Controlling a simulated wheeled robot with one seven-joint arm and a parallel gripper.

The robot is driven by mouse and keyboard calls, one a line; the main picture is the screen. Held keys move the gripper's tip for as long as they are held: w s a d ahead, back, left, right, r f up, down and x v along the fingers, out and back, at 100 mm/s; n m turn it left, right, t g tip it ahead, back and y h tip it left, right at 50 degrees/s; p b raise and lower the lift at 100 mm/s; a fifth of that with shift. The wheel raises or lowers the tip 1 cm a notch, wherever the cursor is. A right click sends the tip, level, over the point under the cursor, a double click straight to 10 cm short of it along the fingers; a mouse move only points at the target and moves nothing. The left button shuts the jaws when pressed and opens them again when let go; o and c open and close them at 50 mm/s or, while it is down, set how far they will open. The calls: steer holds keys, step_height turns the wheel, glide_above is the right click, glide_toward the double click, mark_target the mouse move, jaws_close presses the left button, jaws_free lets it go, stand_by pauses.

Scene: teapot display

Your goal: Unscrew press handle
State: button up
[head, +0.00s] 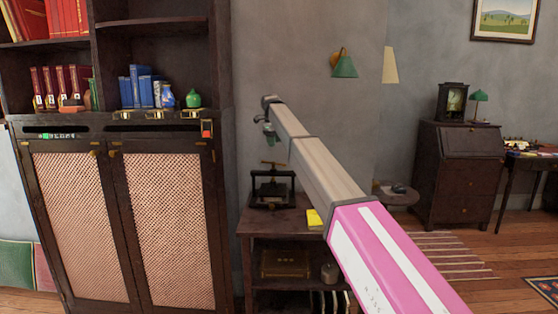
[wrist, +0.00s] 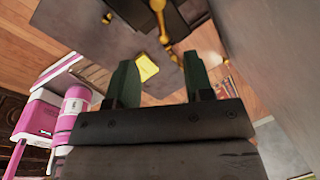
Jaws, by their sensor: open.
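The small dark press (head: 272,190) stands on a wooden side table (head: 250,222) in the head view. Its bar-shaped handle (head: 273,164) sits across the top. In the wrist view the brass handle (wrist: 164,36) shows at top centre, beyond the fingertips, with part of the dark press (wrist: 190,12) behind it. My gripper (wrist: 159,60) is open, its two dark green fingers apart with nothing held between them. In the head view my gripper (head: 269,132) hangs small at the arm's far end, above the press. The gap to the handle is hard to judge.
A yellow note (head: 314,218) lies on the side table, right of the press; it also shows in the wrist view (wrist: 146,67). A tall dark cabinet (head: 165,215) stands close on the left. The wall (head: 300,60) is behind.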

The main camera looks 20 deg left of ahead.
mark_target(273, 165)
steer(key=f, duration=0.3)
steer(key=w+f, duration=0.1)
steer(key=f, duration=0.3)
steer(key=w+f, duration=0.1)
steer(key=f, duration=0.2)
steer(key=shift+d+f, duration=0.25)
steer(key=shift+f, duration=0.05)
steer(key=c, duration=0.9)
